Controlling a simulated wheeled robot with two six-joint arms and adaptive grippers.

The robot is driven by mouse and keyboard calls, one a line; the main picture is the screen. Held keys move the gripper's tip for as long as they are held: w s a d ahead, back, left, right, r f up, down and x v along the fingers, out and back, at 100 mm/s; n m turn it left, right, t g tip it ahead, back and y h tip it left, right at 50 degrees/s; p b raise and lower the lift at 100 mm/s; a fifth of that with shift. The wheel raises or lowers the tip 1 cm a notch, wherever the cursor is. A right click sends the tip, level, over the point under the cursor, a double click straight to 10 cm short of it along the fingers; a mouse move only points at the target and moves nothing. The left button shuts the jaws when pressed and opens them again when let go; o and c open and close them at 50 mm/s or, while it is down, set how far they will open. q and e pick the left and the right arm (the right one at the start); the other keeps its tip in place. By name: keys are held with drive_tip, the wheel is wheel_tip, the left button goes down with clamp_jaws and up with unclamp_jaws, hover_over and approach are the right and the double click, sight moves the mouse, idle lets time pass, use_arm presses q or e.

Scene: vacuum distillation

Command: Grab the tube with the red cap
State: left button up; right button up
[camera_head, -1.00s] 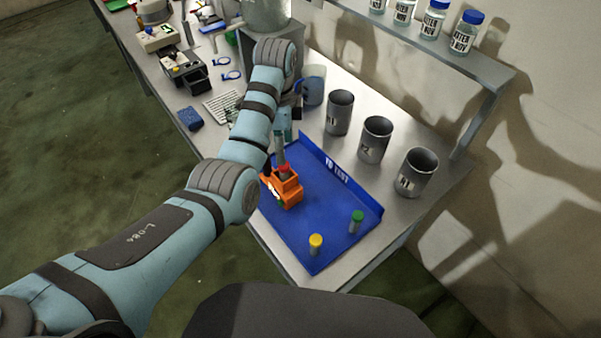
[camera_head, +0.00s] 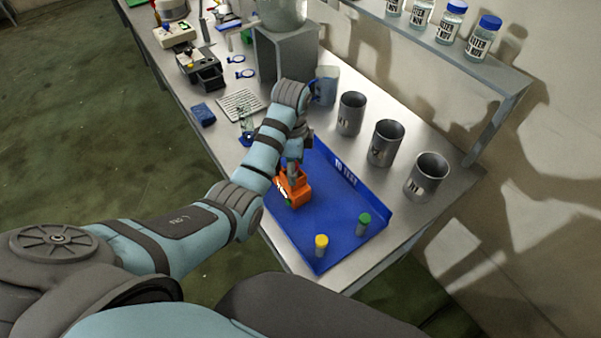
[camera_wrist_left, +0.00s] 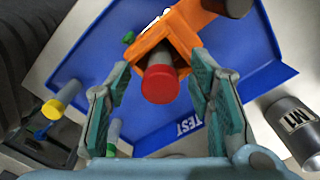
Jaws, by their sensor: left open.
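The tube with the red cap (camera_wrist_left: 160,83) stands in an orange holder (camera_head: 295,189) on the blue "TO TEST" tray (camera_head: 341,203). In the left wrist view the orange holder (camera_wrist_left: 152,42) surrounds the tube and the red cap faces the camera. My left gripper (camera_wrist_left: 158,64) is open, with one finger on each side of the capped tube and a visible gap to both. In the head view my left gripper (camera_head: 294,172) is over the holder and mostly hides the tube. My right gripper is not in view.
A yellow-capped tube (camera_head: 321,244) and a green-capped tube (camera_head: 363,222) stand at the tray's near side. Dark metal cups (camera_head: 385,143) line the table behind the tray. A shelf with water bottles (camera_head: 483,38) is above. The near part of the tray is otherwise free.

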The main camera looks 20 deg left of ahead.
use_arm(q)
clamp_jaws()
drive_tip(key=shift+r, duration=0.1)
idle(0.3)
